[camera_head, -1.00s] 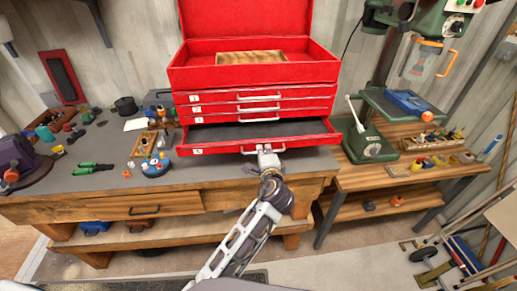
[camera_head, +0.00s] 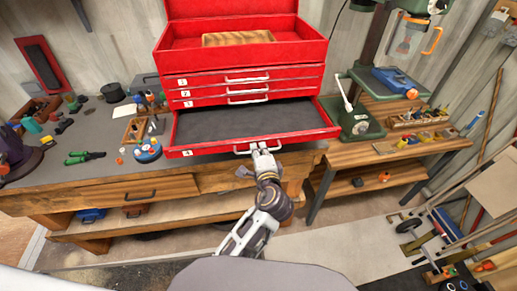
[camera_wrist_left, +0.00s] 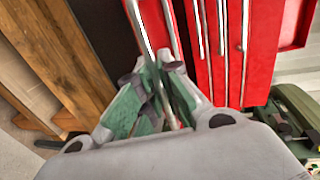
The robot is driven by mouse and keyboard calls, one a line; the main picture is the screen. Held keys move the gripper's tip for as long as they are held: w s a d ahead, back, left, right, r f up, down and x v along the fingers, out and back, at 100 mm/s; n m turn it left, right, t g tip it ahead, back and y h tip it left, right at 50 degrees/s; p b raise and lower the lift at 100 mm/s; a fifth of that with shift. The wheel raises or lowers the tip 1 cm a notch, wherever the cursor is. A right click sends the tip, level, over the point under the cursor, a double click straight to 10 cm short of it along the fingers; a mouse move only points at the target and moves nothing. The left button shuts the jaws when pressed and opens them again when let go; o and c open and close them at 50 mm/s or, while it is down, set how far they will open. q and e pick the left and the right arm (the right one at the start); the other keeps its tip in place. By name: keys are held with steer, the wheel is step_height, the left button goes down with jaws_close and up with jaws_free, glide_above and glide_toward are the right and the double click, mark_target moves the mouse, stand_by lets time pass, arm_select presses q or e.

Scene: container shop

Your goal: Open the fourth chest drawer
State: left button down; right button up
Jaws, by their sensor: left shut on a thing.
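The red tool chest (camera_head: 243,55) stands on the workbench with its lid up. Its fourth drawer (camera_head: 205,150), the lowest, is pulled well out and shows a dark, empty-looking floor. The three drawers above it are closed. My left gripper (camera_head: 262,148) is at the front of the fourth drawer, shut on its metal handle (camera_head: 245,150). In the left wrist view the gripper's greenish fingers (camera_wrist_left: 155,95) close around the handle bar (camera_wrist_left: 180,95). My right gripper is in neither view.
Tools, a wooden tray (camera_head: 138,128) and a round blue holder (camera_head: 148,150) lie left of the chest. A green drill press (camera_head: 358,122) stands on a lower bench at the right. A wooden bench drawer (camera_head: 135,190) is closed below.

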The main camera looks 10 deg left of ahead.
arm_select(q)
steer(key=c, duration=1.9)
jaws_free()
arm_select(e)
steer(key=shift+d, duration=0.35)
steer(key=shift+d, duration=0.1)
